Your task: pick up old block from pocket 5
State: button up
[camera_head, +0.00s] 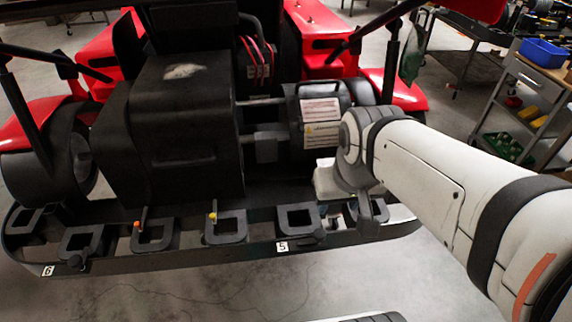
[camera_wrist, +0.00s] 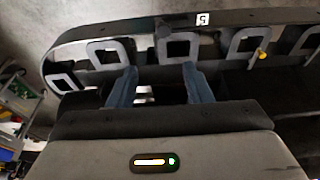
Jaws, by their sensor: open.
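Pocket 5 is a grey square frame (camera_head: 285,216) on the kart's low black rail, beside a white "5" label (camera_head: 282,246). In the wrist view this frame (camera_wrist: 161,47) lies beyond my fingertips, with its label (camera_wrist: 203,18) upside down. A small dark knob (camera_wrist: 163,30) sits at its outer edge. I cannot tell whether it belongs to the old block, which I cannot clearly make out in the dark opening. My gripper (camera_wrist: 160,78) is open, with a clear gap between its two blue-grey fingers. In the head view my gripper (camera_head: 364,218) hangs right of pocket 5, partly hidden by my wrist.
Neighbouring frames on the rail hold a yellow peg (camera_head: 213,217) and an orange peg (camera_head: 138,224). A "6" label (camera_head: 48,270) is at the left end. The black kart body (camera_head: 175,130) rises behind the rail. The floor in front is mostly clear; a cart (camera_head: 540,80) stands back right.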

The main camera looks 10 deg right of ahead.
jog(key=shift+o, duration=0.3)
jog(key=w+f+g, duration=0.1)
jog(key=w+f, duration=0.6)
jog(key=w, duration=0.1)
jog(key=shift+w+f+g+b, duration=0.3)
jog(key=shift+f+g+b, duration=0.05)
jog(key=shift+g+b, duration=0.1)
jog(key=g, duration=0.1)
send_over(315, 215)
jog(key=f, duration=0.6)
jog(key=a+f, duration=0.1)
jog(key=f, duration=0.2)
jog(key=shift+s, duration=0.15)
notch_tip(315, 215, down, 2)
jog(key=shift+d+f, duration=0.1)
jog(key=shift+f, duration=0.15)
jog(key=shift+w+d+f, duration=0.1)
jog(key=shift+d+f, duration=0.1)
jog(key=shift+f, duration=1.2)
jog(key=shift+w+d+f, duration=0.1)
jog(key=shift+d+f, duration=0.05)
jog(key=shift+f, duration=1.2)
grip_shut()
